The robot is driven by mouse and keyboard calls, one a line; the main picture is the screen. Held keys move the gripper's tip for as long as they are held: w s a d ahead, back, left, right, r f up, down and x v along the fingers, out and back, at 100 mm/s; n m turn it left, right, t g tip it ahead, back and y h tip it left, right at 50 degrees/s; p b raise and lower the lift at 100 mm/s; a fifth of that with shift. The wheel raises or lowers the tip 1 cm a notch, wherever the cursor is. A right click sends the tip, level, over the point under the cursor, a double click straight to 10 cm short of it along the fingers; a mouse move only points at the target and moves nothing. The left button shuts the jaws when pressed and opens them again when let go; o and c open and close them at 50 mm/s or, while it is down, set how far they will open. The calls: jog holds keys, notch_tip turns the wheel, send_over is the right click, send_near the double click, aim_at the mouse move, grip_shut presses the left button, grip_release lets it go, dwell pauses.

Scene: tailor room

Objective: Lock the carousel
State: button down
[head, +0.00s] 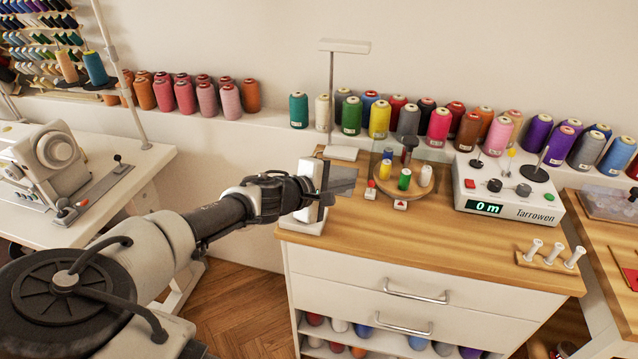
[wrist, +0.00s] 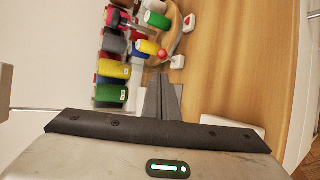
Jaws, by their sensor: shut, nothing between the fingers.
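The carousel (head: 418,190) is a round wooden turntable on the cabinet top, carrying small spools, including a green one (head: 404,179), behind a clear panel. At its left front is a small white block (head: 370,194) with a red knob (head: 371,184). A white block with a red triangle (head: 400,205) sits at its front. In the wrist view the carousel edge (wrist: 174,40), red knob (wrist: 162,54) and triangle block (wrist: 189,23) lie beyond the fingertips. My gripper (head: 352,181) is shut and empty, left of the carousel; its fingers (wrist: 163,88) point toward the knob, seemingly apart from it.
A white Tarrowen device (head: 510,200) with a "0 m" display stands to the right. Thread cones (head: 438,127) line the shelf behind. A peg rack (head: 550,257) is at the front right. The wooden top (head: 440,240) in front of the carousel is clear.

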jog(key=p+v, duration=0.2)
jog(key=v, duration=0.9)
jog(key=shift+s+a+r, duration=0.1)
